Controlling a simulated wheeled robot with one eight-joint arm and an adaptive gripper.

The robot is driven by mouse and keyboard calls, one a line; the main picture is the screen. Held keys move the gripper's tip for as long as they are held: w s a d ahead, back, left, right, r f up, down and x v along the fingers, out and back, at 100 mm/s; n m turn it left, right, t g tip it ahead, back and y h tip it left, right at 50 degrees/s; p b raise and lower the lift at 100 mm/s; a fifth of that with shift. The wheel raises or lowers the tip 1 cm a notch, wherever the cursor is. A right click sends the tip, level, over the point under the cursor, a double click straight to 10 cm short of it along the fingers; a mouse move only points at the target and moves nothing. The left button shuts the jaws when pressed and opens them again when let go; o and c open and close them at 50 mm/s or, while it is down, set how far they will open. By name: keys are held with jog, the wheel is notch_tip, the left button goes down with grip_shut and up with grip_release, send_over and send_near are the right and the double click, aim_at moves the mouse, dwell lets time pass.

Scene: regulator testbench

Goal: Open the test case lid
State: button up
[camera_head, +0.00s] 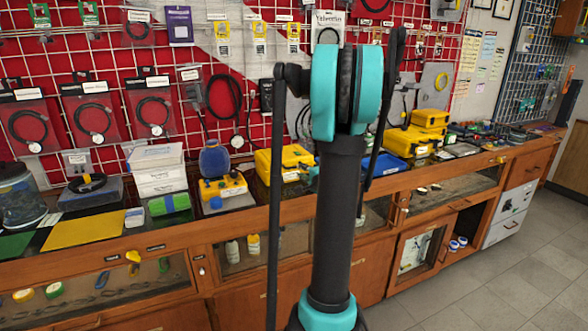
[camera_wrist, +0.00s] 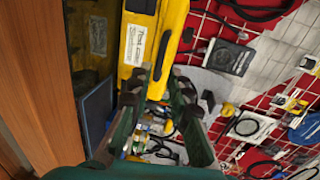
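A yellow case with a white label reading "Test" (camera_wrist: 136,44) is at the top centre of the wrist view. Its lid looks down, but I cannot tell for certain. In the head view, a yellow case (camera_head: 284,163) sits on the bench just left of my arm, and stacked yellow cases (camera_head: 428,119) stand right of it. I cannot tell surely which one the wrist view shows. My gripper (camera_wrist: 167,80) is open and empty, its fingertips close to the labelled case in the picture. Contact is unclear. In the head view my arm hides the gripper.
A blue case (camera_head: 384,164) lies beside my arm, and a yellow device (camera_head: 222,187) stands left. A white box stack (camera_head: 160,180) is farther left. The wooden bench edge (camera_head: 240,228) runs along the front, and a red wall grid with hanging packs rises behind.

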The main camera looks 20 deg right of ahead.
aim_at(295, 167)
jog(key=w, duration=0.2)
jog(key=w+f, duration=0.1)
jog(key=w, duration=0.5)
jog(key=shift+a+f, duration=0.1)
jog(key=shift+f, duration=0.2)
grip_shut()
